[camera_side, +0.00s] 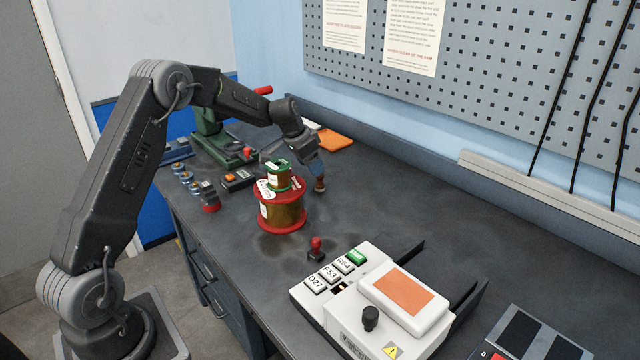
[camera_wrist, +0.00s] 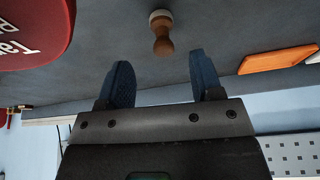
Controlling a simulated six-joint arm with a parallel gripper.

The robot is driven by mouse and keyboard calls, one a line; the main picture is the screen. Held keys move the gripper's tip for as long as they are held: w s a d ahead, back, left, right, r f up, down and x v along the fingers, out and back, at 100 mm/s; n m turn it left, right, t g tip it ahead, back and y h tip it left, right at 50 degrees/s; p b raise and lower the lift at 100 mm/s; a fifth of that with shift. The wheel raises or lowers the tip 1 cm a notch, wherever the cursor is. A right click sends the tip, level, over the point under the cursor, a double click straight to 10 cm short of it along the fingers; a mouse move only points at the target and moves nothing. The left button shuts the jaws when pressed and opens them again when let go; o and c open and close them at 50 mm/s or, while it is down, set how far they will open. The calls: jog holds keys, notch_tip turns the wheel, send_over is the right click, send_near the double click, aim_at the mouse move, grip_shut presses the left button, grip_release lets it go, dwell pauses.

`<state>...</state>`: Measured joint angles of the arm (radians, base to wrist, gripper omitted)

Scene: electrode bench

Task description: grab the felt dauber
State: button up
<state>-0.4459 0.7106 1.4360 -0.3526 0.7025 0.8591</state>
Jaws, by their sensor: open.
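The felt dauber (camera_side: 320,185) appears to be the small wooden-handled piece standing on the bench behind and right of the wire spools. In the wrist view the dauber (camera_wrist: 161,35) shows a brown turned handle and a pale end, upright on the bench. My gripper (camera_side: 316,170) is tilted down close to the dauber in the side view. In the wrist view my gripper (camera_wrist: 160,68) has its two blue fingers apart with nothing between them. The dauber lies just beyond the fingertips, roughly centred on the gap. I cannot tell whether anything touches it.
A red wire spool (camera_side: 282,216) with a green spool (camera_side: 278,175) on top stands close left of the dauber. An orange pad (camera_side: 335,140) lies behind. A red-knobbed piece (camera_side: 316,249) and white instrument (camera_side: 400,300) are in front. Bench right of the dauber is clear.

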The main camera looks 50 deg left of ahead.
aim_at(320, 180)
jog(key=x, duration=0.7)
jog(key=shift+w+a+f, duration=0.1)
jog(key=shift+w, duration=0.2)
jog(key=c, duration=0.9)
jog(key=shift+c, duration=0.2)
